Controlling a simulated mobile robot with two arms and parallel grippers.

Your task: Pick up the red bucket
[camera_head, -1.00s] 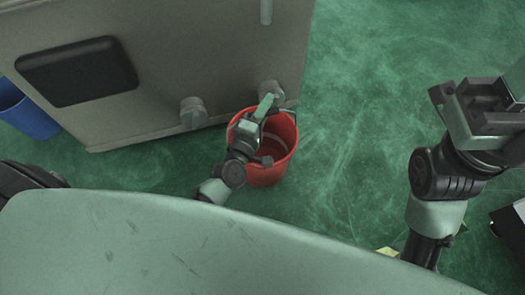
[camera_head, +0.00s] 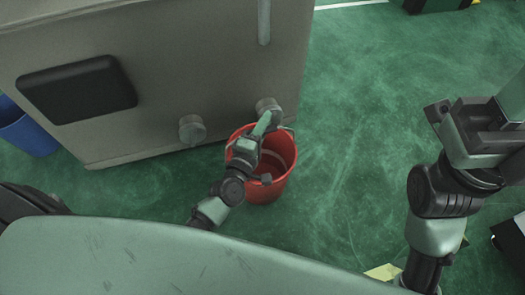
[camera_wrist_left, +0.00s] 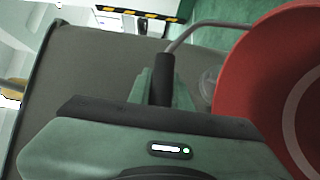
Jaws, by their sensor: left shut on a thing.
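The red bucket (camera_head: 284,172) stands upright in front of the grey cabinet, near its right corner. In the left wrist view the bucket (camera_wrist_left: 245,85) fills the right side. Its thin wire handle (camera_wrist_left: 200,27) runs up to a dark grip (camera_wrist_left: 163,78). My left gripper (camera_head: 263,125) is over the bucket's rim in the head view and shut on the handle's grip. The arm hides part of the bucket's left side. I cannot tell whether its base touches the floor. My right gripper (camera_head: 490,125) is at the right, away from the bucket; its fingertips are not clear.
The grey cabinet (camera_head: 160,40) with round knobs (camera_head: 192,130) stands close behind the bucket. A blue bin (camera_head: 30,132) is at the far left. The green floor (camera_head: 350,110) right of the bucket is clear.

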